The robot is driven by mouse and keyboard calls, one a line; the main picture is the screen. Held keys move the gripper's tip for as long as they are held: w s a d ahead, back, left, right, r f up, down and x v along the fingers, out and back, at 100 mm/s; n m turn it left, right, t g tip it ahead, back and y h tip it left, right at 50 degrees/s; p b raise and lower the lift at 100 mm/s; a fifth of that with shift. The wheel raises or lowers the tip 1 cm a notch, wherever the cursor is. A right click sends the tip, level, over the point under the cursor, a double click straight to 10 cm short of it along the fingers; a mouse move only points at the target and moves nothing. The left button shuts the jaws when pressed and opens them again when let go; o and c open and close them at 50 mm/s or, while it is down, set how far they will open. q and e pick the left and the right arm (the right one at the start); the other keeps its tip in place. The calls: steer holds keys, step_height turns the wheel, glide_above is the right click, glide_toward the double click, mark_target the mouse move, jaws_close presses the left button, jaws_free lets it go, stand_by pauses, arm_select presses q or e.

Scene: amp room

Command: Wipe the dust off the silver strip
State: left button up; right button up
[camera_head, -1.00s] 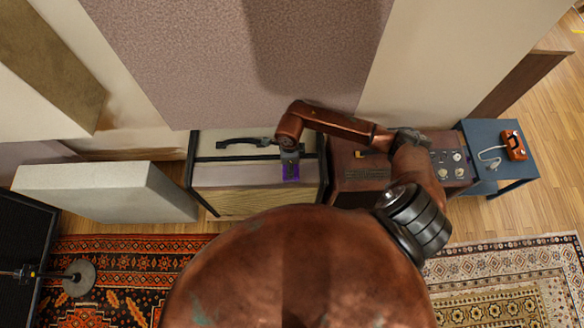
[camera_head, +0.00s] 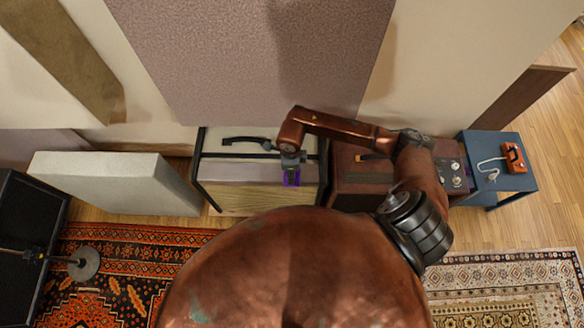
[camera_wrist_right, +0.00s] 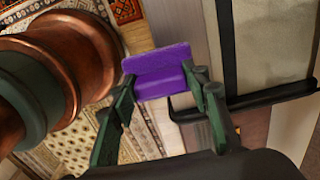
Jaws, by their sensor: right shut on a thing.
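The silver strip (camera_head: 233,171) is a pale grey band along the near top of an amplifier, between its black bar and its tan front. My right gripper (camera_head: 291,168) is shut on a purple sponge (camera_head: 292,179) at the right part of the strip, near its front edge. In the right wrist view, the green fingers (camera_wrist_right: 162,92) grip the purple sponge (camera_wrist_right: 160,66) from both sides, beside the amplifier. I cannot tell whether the sponge touches the strip. Dust is too faint to make out. My left gripper is not in view.
The amplifier's black handle (camera_head: 246,140) lies behind the strip. A brown amplifier (camera_head: 352,180) stands close on the right, then a blue table (camera_head: 512,183) with an orange device (camera_head: 513,157). Patterned rugs lie in front.

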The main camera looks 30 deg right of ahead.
steer(key=shift+r+p, duration=0.85)
steer(key=shift+r, duration=0.85)
